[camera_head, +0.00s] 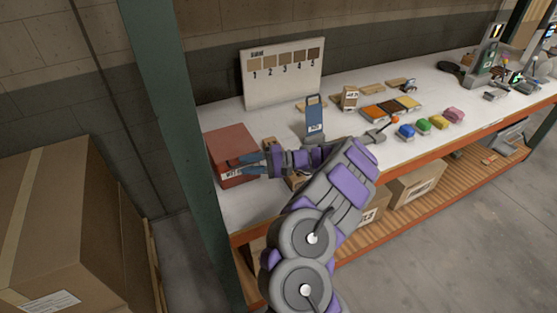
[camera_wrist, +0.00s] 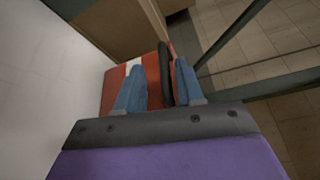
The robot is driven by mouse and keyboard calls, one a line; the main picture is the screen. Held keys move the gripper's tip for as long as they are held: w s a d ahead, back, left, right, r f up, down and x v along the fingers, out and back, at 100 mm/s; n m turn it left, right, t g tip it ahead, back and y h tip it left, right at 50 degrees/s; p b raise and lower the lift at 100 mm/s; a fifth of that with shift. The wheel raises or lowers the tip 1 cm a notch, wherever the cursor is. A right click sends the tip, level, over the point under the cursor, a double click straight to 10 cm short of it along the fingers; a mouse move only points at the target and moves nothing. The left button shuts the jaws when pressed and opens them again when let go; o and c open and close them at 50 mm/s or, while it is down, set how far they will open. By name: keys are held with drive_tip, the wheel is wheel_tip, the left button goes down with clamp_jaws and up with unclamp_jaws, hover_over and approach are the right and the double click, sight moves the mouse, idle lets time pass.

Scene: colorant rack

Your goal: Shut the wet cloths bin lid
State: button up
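The wet cloths bin is a red box (camera_head: 232,145) at the near left end of the white bench. Its top looks roughly flat in the head view, but I cannot tell whether the lid is fully down. A white label shows low on its front. My gripper (camera_head: 236,163) is at the bin's front face. In the wrist view the red front (camera_wrist: 112,92) lies behind my blue fingers (camera_wrist: 156,68). The fingers are apart. A dark upright strip (camera_wrist: 165,75) shows between them; I cannot tell whether it is a handle or a gap, or whether the fingers touch it.
A blue stand (camera_head: 314,118) and a numbered board (camera_head: 282,74) are right of and behind the bin. Colored items, including a blue one (camera_head: 406,131), lie further right. A green post (camera_head: 178,120) rises close to the bin's left. Cardboard boxes (camera_head: 60,225) stand left.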

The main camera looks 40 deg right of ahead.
drive_tip(key=p+v, duration=0.1)
drive_tip(key=v, duration=1.4)
drive_tip(key=shift+d+f, duration=0.1)
drive_tip(key=shift+d, duration=0.25)
drive_tip(key=shift+s, duration=0.1)
